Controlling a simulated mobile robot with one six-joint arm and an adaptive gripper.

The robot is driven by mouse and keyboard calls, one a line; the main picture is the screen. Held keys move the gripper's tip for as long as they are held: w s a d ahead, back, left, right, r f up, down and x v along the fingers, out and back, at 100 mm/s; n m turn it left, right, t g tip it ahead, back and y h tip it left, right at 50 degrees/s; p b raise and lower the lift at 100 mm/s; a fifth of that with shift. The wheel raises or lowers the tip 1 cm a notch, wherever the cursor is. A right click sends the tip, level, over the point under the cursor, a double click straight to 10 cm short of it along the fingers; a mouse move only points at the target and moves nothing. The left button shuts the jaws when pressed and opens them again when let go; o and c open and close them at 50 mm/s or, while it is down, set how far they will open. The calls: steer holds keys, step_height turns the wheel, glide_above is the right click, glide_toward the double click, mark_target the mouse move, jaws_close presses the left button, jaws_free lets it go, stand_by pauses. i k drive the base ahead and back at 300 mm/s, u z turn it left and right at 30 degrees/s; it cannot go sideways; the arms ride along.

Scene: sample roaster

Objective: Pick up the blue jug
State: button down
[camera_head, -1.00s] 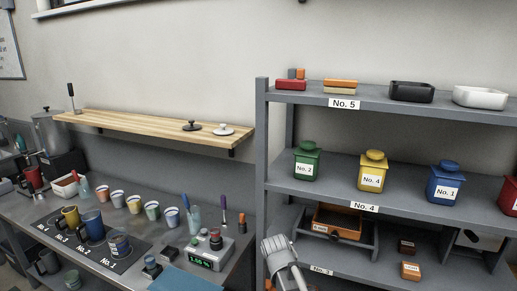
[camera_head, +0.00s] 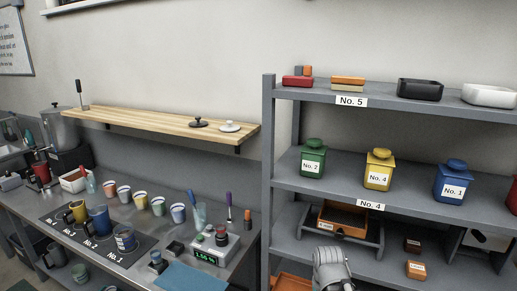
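The blue jug (camera_head: 98,222) stands upright on the dark mat (camera_head: 75,249) on the steel bench at the left, by the No. 2 label. A grey rounded part of my arm shows at the bottom, in front of the shelf rack, well right of the jugs. My gripper's fingers are not visible.
Several small cups (camera_head: 141,200) stand in a row behind the mat. A scale (camera_head: 212,250) with a green display sits right of it, near a blue cloth (camera_head: 190,277). A wooden wall shelf (camera_head: 160,122) hangs above the bench. The grey rack (camera_head: 268,180) with canisters stands at the right.

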mark_target(99, 215)
steer(key=u, duration=1.4)
